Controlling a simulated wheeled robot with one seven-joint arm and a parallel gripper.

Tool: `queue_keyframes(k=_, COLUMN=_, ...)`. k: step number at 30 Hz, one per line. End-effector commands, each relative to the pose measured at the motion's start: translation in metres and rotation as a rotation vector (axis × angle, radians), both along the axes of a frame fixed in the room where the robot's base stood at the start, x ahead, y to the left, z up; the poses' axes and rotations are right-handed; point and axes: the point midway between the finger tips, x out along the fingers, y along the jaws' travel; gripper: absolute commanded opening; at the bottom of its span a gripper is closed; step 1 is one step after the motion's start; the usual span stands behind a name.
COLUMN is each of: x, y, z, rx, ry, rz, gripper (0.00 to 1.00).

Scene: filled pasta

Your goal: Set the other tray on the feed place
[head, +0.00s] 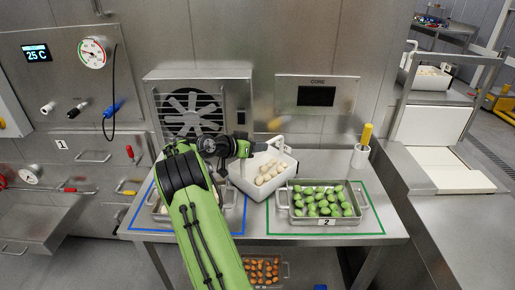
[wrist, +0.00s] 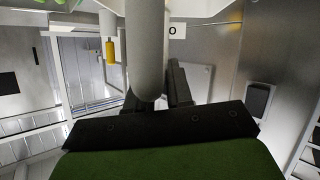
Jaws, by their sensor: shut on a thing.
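A white tray (head: 248,186) with several pale round pasta pieces is in the middle of the head view, between the blue and green outlines. My gripper (head: 261,148) is shut on its handle (head: 277,142). In the wrist view the thick pale handle (wrist: 146,55) runs between the dark fingers of my gripper (wrist: 156,92). The tray looks held over the table, but its clearance is hard to tell. Another white tray (head: 424,80) with pale pieces stands at the upper right. I cannot tell which spot is the feed place.
A metal tray (head: 325,222) marked 2, with green pieces, sits inside the green outline. Another metal tray (head: 160,214) in the blue outline is partly hidden by my arm. A yellow-handled tool (head: 366,134) stands in a white holder at the table's back right. A white sloped panel (head: 424,125) lies right.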

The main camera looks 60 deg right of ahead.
Motion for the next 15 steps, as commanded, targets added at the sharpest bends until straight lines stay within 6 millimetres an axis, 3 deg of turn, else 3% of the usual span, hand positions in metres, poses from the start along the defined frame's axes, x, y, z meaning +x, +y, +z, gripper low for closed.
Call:
queue_keyframes(k=1, x=0.0002, y=0.0005, z=-0.0008, rx=0.004, ry=0.0, rz=0.0, gripper=0.25)
queue_keyframes(k=5, x=0.0002, y=0.0005, z=-0.0005, rx=0.004, ry=0.001, rz=0.0, gripper=0.45)
queue_keyframes(k=15, x=0.0027, y=0.0051, z=0.0023, rx=0.003, ry=0.001, rz=0.001, gripper=0.46)
